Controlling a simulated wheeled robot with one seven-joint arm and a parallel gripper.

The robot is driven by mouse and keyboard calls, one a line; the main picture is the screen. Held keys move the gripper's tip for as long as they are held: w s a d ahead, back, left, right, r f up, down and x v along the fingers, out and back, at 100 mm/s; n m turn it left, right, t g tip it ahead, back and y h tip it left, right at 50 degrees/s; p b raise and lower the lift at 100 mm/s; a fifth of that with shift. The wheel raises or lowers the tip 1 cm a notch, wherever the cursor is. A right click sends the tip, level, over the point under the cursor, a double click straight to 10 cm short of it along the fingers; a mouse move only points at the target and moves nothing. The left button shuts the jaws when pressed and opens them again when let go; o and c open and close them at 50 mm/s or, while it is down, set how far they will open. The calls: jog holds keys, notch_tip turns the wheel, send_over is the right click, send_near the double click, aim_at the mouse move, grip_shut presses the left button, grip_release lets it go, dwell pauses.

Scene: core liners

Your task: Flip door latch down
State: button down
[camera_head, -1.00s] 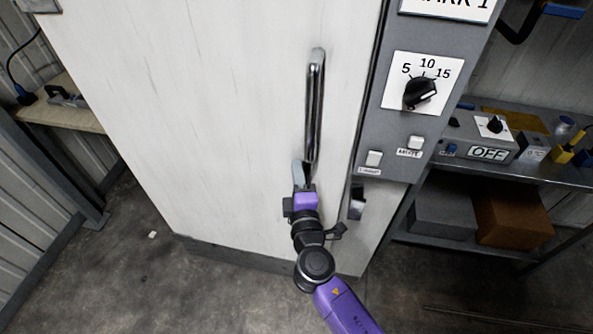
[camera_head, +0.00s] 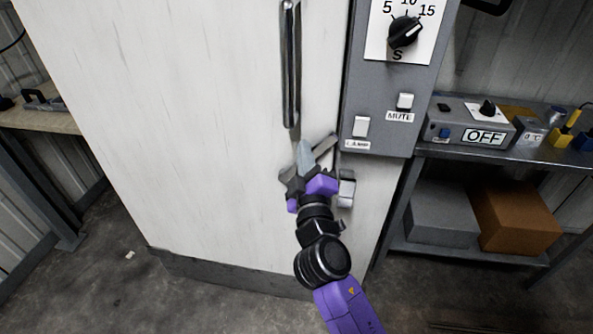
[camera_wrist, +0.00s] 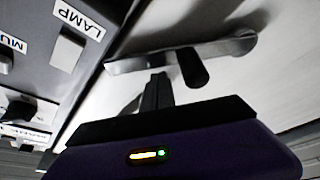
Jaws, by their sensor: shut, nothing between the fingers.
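The door latch (camera_head: 326,145) is a metal bar low on the white door (camera_head: 200,130), below the long vertical handle (camera_head: 291,65). It slants up to the right behind my gripper. In the wrist view the latch (camera_wrist: 225,48) runs across the top as a pale bar with a dark round peg. My gripper (camera_head: 304,152) is shut and empty, its fingertips pointing up beside the latch. In the wrist view its shut fingers (camera_wrist: 157,90) reach close to the bar, left of the peg; I cannot tell if they touch. A metal catch (camera_head: 346,188) sits right of my gripper, partly hidden.
A grey control panel (camera_head: 372,105) with a dial and switches is right of the latch. A metal shelf (camera_head: 545,155) with small devices and boxes stands further right. A bench (camera_head: 45,120) is at the left. Bare floor (camera_head: 110,290) lies in front.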

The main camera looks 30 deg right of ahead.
jog(key=s+d+f+m+h+b, duration=0.1)
jog(key=m+b, duration=0.1)
jog(key=b, duration=0.3)
jog(key=d+f+m+h+b, duration=0.1)
jog(key=f+m+b, duration=0.1)
jog(key=b, duration=0.3)
jog(key=s+d+f+m+b, duration=0.1)
jog(key=m+b, duration=0.2)
jog(key=b, duration=0.2)
jog(key=shift+s+d+f+h, duration=0.3)
jog(key=shift+f+h, duration=0.05)
jog(key=shift+h, duration=0.05)
jog(key=m+b, duration=0.1)
jog(key=b, duration=0.1)
jog(key=f+m+h+b, duration=0.1)
jog(key=b, duration=0.2)
jog(key=shift+s+d+f, duration=0.25)
jog(key=shift+s+d, duration=0.05)
jog(key=shift+d, duration=0.05)
jog(key=f+m+b, duration=0.1)
jog(key=b, duration=0.1)
jog(key=f+m+h+b, duration=0.1)
jog(key=b, duration=0.2)
jog(key=d+f+m+g+b, duration=0.1)
jog(key=m+b, duration=0.1)
jog(key=shift+s+b, duration=0.35)
jog(key=shift+d+f+b, duration=0.1)
jog(key=shift+f+b, duration=0.15)
jog(key=shift+b, duration=0.05)
